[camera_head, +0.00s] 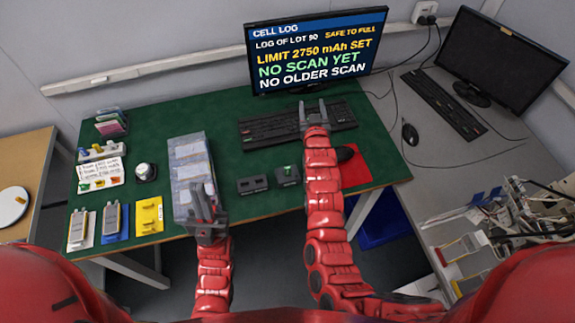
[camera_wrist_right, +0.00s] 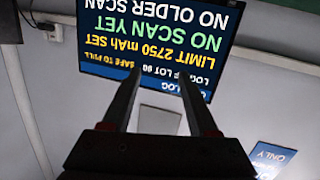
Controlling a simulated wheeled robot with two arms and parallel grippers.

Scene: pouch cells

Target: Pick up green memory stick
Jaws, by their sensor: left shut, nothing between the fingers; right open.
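A small green piece, likely the green memory stick (camera_head: 288,168), shows on a dark block (camera_head: 288,178) near the front edge of the green-topped table. It is too small to make out fully. My right gripper (camera_head: 313,108) is open and empty over the keyboard, beyond and to the right of the green piece. In the right wrist view its two fingers (camera_wrist_right: 160,80) stand apart, pointing toward the monitor. My left gripper (camera_head: 207,203) is shut and empty at the table's front edge, by the clear-lidded tray, to the left of the dark block.
A monitor (camera_head: 318,48) reads "NO SCAN YET". A second dark block (camera_head: 252,185) with slots sits left of the first. A keyboard (camera_head: 265,131), a clear tray (camera_head: 190,160), a red mat (camera_head: 357,175) and pouch cells on coloured plates (camera_head: 149,215) surround them. Bare green table lies between tray and keyboard.

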